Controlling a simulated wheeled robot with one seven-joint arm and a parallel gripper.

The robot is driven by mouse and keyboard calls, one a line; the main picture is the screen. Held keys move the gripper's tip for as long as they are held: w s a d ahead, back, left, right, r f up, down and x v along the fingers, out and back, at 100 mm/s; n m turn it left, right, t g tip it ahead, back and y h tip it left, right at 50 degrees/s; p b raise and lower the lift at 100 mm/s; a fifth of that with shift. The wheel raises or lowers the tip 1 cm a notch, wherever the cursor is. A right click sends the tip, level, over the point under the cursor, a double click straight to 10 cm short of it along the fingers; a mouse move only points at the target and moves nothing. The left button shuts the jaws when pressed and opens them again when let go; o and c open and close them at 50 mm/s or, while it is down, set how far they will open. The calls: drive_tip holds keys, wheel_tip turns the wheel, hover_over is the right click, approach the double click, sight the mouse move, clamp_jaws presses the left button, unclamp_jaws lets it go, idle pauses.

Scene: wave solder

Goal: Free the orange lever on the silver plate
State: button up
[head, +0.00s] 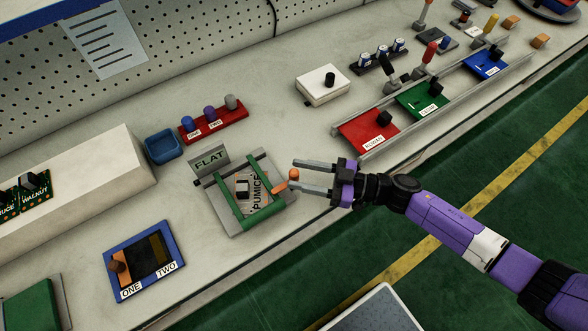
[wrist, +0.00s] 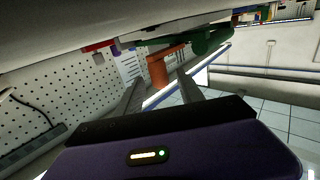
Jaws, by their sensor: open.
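The orange lever (head: 281,188) sits at the right edge of the silver plate (head: 238,229), beside the green frame bars (head: 265,212). Its knob end stands between the fingers of my gripper (head: 295,176). My gripper is open, with one finger on each side of the knob; contact is unclear. The wrist view shows the lever (wrist: 158,70) between the two spread fingertips. A board marked PUMICE (head: 257,190) lies inside the frame, and a FLAT sign (head: 209,160) stands behind it.
A blue tray marked ONE and TWO (head: 119,288) lies at lower left. A blue bin (head: 163,147) and a red rack (head: 213,126) stand behind the plate. Red and green boards (head: 368,132) lie in a rail to the right. The bench's front edge runs close below the plate.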

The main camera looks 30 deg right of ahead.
drive_tip(key=shift+x, duration=1)
drive_tip(key=shift+c, duration=0.3)
clamp_jaws()
